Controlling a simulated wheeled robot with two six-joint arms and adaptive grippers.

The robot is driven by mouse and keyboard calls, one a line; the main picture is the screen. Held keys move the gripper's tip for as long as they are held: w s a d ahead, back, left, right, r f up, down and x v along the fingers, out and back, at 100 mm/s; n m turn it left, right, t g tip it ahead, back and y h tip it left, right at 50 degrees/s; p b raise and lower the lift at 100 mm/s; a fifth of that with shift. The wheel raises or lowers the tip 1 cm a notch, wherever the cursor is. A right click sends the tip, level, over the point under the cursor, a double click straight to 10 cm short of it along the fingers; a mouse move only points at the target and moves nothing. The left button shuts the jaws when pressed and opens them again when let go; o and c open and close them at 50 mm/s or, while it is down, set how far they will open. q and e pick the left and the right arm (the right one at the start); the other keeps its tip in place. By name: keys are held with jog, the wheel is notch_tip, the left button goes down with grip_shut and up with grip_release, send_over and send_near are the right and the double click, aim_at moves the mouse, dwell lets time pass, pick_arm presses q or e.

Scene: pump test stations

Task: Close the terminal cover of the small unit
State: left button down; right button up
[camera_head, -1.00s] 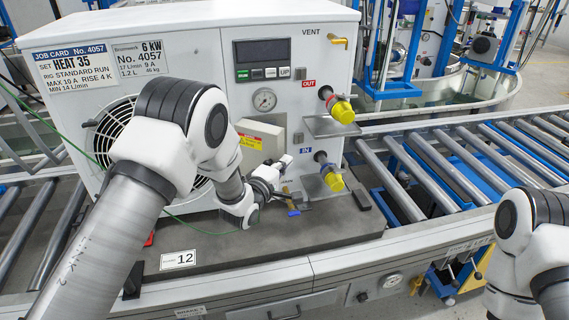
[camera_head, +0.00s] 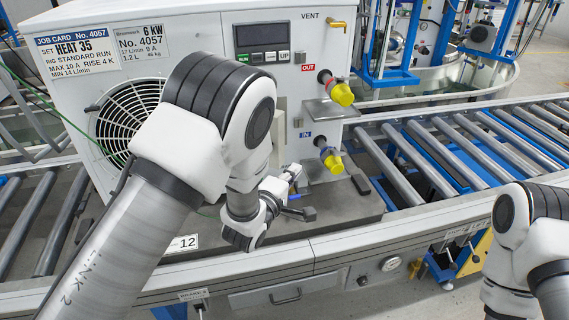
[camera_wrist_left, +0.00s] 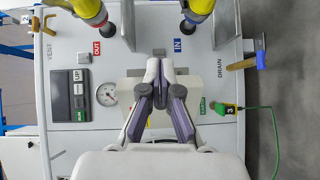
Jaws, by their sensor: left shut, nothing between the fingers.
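The small unit (camera_head: 300,95) is a white cabinet with a fan grille, a display panel and yellow-capped IN and OUT ports. In the left wrist view, a cream box that looks like the terminal cover (camera_wrist_left: 128,90) is on its front, between the gauge and the green clip. My left gripper (camera_wrist_left: 160,64) is in front of it there, shut and empty, hiding its middle. I cannot tell whether the cover touches the fingers or how far it is open. In the head view my left arm hides the cover, and the left gripper (camera_head: 295,170) is near the IN port. My right gripper is out of frame.
The yellow-capped IN port (camera_head: 333,163) and OUT port (camera_head: 342,94) stick out to the right of the gripper. A green clip (camera_wrist_left: 222,108) with a green cable sits by the cover. A roller conveyor (camera_head: 470,140) runs at the right.

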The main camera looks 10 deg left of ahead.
pick_arm(q)
jog(key=s+r+m+h+b, duration=0.1)
jog(key=s+m+h, duration=0.15)
jog(key=s, duration=0.25)
jog(key=s+a+f+n+t+y+b, duration=0.2)
jog(key=a+f+n+y+b, duration=0.15)
jog(key=a, duration=0.95)
jog(key=d+p+x, duration=0.1)
jog(key=p+x, duration=0.1)
jog(key=x, duration=1.1)
jog(key=shift+w, duration=0.3)
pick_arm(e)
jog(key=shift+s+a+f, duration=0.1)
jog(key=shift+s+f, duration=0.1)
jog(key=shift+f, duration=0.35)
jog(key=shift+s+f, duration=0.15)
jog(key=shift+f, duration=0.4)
